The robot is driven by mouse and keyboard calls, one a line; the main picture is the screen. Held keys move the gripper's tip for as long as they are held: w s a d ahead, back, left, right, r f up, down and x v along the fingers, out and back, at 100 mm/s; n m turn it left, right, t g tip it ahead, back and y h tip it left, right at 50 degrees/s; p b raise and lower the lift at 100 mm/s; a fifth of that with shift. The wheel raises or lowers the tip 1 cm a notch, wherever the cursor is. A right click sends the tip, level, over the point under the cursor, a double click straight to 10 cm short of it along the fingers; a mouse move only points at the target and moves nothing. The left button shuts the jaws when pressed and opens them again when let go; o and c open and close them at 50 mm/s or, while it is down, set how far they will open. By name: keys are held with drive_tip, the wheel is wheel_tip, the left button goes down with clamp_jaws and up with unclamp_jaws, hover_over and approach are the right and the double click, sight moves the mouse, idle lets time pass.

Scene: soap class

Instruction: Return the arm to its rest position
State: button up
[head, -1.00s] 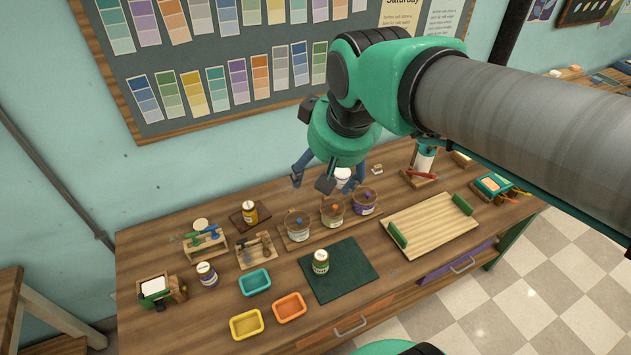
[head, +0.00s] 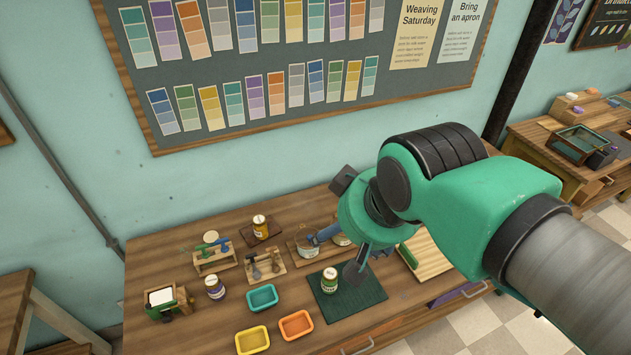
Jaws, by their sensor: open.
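My gripper (head: 336,256) hangs over the middle of the workbench (head: 152,257) in the head view, its fingers spread and nothing seen between them. One finger overlaps the row of jars at the back in the picture. The other overlaps the dark green mat (head: 371,291), close to the green-labelled jar (head: 329,284) standing there. I cannot tell the exact height of the fingers above the bench. My green and grey arm reaches in from the lower right and hides part of the jars and of the wooden tray (head: 428,256).
Teal (head: 262,298), orange (head: 296,325) and yellow (head: 252,340) trays lie at the front left. A purple-labelled jar (head: 214,287), a yellow jar (head: 261,228) and small wooden racks stand behind them. A pinboard (head: 420,70) hangs on the wall. The air left of my arm is clear.

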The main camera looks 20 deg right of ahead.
wheel_tip(320, 180, down, 9)
drive_tip(key=b, duration=0.8)
drive_tip(key=shift+r+b, duration=0.15)
drive_tip(key=shift+b, duration=0.15)
